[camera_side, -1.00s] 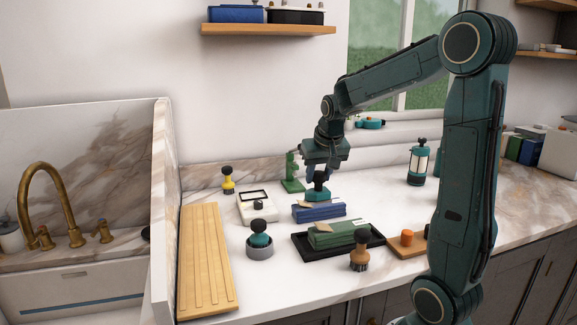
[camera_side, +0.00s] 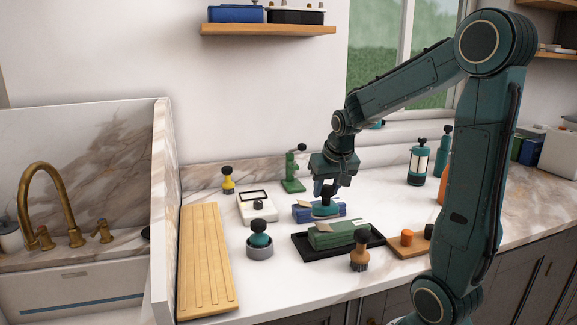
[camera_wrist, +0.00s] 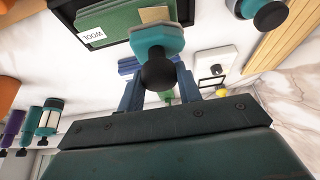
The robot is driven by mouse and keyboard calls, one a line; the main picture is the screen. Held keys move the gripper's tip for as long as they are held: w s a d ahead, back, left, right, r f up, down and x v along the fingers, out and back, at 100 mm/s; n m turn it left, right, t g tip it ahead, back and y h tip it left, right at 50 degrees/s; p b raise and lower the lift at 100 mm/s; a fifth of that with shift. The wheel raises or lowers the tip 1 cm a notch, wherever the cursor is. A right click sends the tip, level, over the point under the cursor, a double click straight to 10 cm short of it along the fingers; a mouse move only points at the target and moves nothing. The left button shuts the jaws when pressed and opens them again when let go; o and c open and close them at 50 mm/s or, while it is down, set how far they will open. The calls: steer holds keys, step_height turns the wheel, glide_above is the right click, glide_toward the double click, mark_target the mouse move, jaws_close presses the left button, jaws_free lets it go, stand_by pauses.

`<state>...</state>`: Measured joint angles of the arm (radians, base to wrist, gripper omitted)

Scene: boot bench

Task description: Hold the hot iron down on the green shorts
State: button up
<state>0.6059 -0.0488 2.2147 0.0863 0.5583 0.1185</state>
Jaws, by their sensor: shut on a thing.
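My gripper (camera_side: 330,190) is shut on the black knob of a teal iron (camera_side: 325,210), which also shows in the wrist view (camera_wrist: 158,38). The green folded shorts (camera_side: 334,236) lie on a black tray (camera_side: 302,249). They also show in the wrist view (camera_wrist: 112,20), with a white label reading WOOL. In the side view the iron overlaps the blue folded cloth (camera_side: 303,212), just behind the green shorts. The iron's height and any contact are hard to tell. Part of the knob is between my fingers.
A brown-handled brush (camera_side: 360,252) stands at the tray's front right corner. A wooden board with an orange knob (camera_side: 407,238) is to the right. A teal-topped grey pot (camera_side: 259,245) is to the left. A white scale-like box (camera_side: 256,208) and green stand (camera_side: 293,177) are behind.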

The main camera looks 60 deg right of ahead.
mark_target(326, 197)
steer(key=shift+f, duration=1.5)
steer(key=shift+f, duration=0.85)
stand_by(5.7)
